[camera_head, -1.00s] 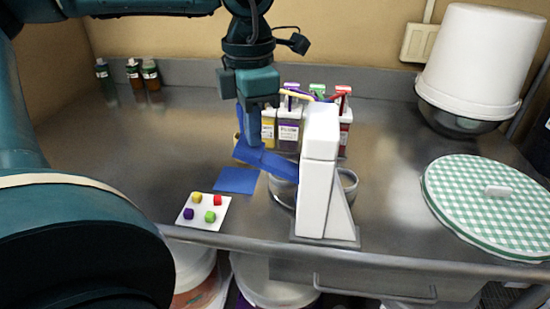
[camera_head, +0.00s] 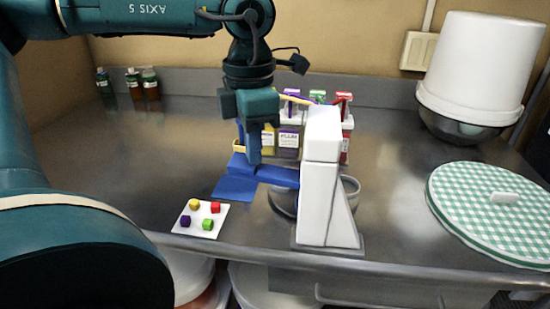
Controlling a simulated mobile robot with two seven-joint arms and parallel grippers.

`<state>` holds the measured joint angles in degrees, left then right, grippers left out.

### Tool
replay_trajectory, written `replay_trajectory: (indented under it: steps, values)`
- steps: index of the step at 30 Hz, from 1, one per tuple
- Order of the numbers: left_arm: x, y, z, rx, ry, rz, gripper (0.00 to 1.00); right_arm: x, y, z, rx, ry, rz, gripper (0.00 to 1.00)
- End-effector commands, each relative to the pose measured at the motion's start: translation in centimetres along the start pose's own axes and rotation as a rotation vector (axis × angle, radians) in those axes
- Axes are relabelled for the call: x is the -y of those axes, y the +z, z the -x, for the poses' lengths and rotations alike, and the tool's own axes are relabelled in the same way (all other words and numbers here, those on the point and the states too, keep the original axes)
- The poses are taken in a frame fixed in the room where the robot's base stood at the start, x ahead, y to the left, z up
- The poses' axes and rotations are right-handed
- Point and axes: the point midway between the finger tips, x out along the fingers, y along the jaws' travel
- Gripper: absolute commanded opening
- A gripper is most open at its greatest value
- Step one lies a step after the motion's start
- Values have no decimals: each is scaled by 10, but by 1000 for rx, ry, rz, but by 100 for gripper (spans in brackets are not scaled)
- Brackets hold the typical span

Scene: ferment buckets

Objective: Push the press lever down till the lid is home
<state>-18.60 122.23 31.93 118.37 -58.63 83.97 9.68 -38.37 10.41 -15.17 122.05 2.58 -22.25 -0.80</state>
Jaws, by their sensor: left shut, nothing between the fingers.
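The white press (camera_head: 323,190) stands near the front edge of the counter. Its blue lever (camera_head: 275,176) reaches left from the press body, close to level, sloping slightly down towards the body. My left gripper (camera_head: 253,158) is shut and empty, pointing down, with its fingertips at the lever's left part. It looks to touch the lever from above, but the exact contact is hard to tell. A round grey metal vessel (camera_head: 352,188) shows behind the press, mostly hidden by it. I cannot make out the lid on it. My right gripper is not in view.
A blue square (camera_head: 233,189) and a white card with coloured cubes (camera_head: 200,231) lie left of the press. Colourful bottles (camera_head: 289,141) stand behind it.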

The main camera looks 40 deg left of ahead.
Motion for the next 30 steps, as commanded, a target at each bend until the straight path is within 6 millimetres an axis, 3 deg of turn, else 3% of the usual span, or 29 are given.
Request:
replay_trajectory:
  steps: [15,30]
  values:
    - [0,0,-15,1,0,0,0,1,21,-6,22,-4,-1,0]
    - [0,0,-18,1,0,0,0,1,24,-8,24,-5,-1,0]
